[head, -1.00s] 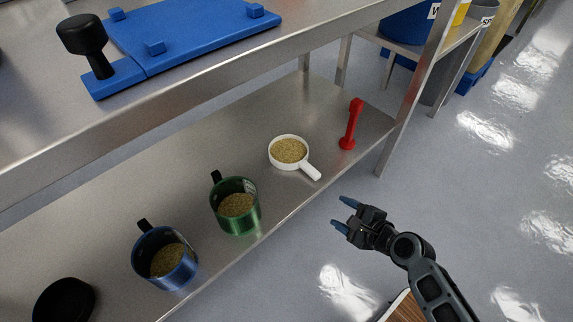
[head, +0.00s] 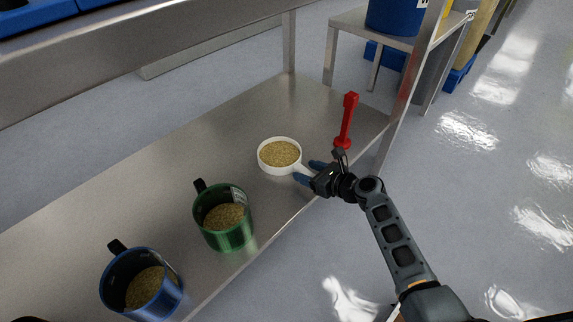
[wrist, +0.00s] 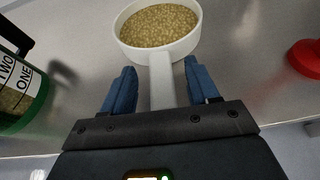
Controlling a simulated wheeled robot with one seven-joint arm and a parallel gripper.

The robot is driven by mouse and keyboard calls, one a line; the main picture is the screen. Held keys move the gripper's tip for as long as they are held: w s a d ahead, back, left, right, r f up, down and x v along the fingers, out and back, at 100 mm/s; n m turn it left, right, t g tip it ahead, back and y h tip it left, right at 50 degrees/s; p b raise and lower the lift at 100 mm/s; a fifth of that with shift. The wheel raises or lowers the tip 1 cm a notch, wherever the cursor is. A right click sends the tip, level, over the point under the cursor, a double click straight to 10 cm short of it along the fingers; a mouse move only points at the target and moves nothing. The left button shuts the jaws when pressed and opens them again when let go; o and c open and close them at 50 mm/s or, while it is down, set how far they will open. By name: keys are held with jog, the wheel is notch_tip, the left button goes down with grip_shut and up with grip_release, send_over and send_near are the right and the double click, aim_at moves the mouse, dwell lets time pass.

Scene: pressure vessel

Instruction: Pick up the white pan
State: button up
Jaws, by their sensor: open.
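The white pan (head: 263,163) sits on the lower metal shelf, filled with tan grains. In the wrist view the pan (wrist: 183,48) is straight ahead, and its white handle points back toward my gripper. My gripper (head: 306,173) is at the shelf's front edge. In the wrist view its blue fingers (wrist: 158,88) are open, one on each side of the handle, with a gap visible on both sides. The end of the handle is hidden behind the gripper body in the wrist view and behind the fingers in the head view.
A red tool (head: 346,122) stands upright to the right of the pan. A green mug (head: 237,238) and a blue mug (head: 163,301), both holding grains, stand to the left. The upper shelf (head: 160,45) runs above, and a metal leg (head: 408,85) stands at the right.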

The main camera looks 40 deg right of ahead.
aim_at(288, 162)
jog(key=b+x, duration=0.1)
jog(key=x, duration=0.2)
jog(key=shift+f, duration=0.1)
jog(key=shift+s, duration=0.1)
grip_shut()
